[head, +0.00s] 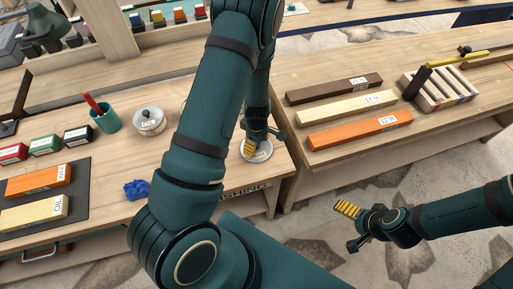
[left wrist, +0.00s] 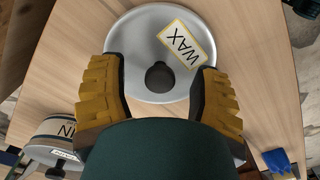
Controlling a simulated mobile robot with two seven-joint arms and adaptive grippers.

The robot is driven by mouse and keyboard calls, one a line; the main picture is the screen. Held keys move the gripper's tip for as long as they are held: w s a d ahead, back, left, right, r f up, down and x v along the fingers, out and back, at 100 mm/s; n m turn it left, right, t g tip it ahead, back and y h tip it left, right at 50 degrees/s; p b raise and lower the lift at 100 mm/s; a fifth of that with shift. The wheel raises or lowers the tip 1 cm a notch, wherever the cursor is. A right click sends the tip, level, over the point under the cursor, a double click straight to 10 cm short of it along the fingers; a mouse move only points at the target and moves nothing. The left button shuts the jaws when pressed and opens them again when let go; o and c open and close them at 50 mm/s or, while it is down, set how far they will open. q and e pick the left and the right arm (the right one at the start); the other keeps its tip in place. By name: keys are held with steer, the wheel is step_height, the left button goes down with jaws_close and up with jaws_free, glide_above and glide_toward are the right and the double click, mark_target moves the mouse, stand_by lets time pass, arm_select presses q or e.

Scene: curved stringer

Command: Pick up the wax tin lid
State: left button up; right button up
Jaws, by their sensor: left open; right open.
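The wax tin lid is a round grey metal disc with a dark knob and a yellow-edged WAX label; it lies near the bench's right end in the head view (head: 259,154). It fills the upper middle of the left wrist view (left wrist: 155,28). My left gripper (left wrist: 163,78) is open above the lid, its yellow-padded fingers on either side of the knob; I cannot tell if they touch anything. In the head view my left gripper (head: 262,136) is partly hidden by its own arm. My right gripper (head: 349,209) is open and empty over the floor, right of the bench.
A lidded tin (head: 149,124), a teal cup (head: 105,119) with a red tool and a blue cloth (head: 137,189) stand left of the lid. Three bars, one orange (head: 360,130), lie on the right bench beside a slatted rack (head: 436,93). A gap separates the benches.

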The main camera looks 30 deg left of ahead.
arm_select(q)
steer(key=shift+o, duration=0.2)
jaws_close()
steer(key=shift+r, duration=0.1)
